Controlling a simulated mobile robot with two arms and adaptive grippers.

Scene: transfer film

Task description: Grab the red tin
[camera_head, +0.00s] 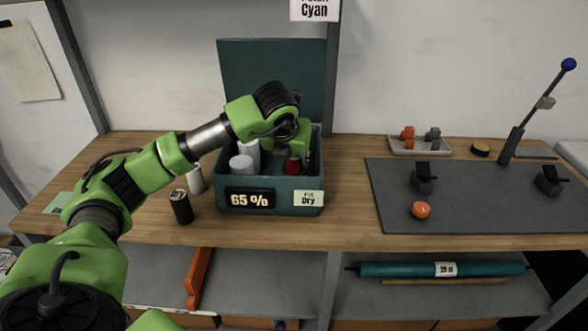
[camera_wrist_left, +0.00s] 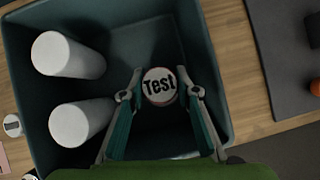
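The red tin (camera_head: 293,165) stands in the right part of the teal box (camera_head: 275,198), partly hidden by my left gripper. In the left wrist view its round pale lid reads "Test" (camera_wrist_left: 160,87). My left gripper (camera_wrist_left: 163,72) points down into the box, its two fingers on either side of the tin. The fingers are apart, with a narrow gap showing at the tin's right side; contact at the left side cannot be told. In the head view the left gripper (camera_head: 287,153) is mostly hidden by the wrist and box. My right gripper is not in view.
Two white cylinders (camera_wrist_left: 68,55) (camera_wrist_left: 82,122) stand in the box's left part. A dark "Dry" can (camera_head: 181,207) stands left of the box. A grey mat (camera_head: 470,190) with an orange ball (camera_head: 421,210) lies to the right. The box's raised lid (camera_head: 270,70) stands behind.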

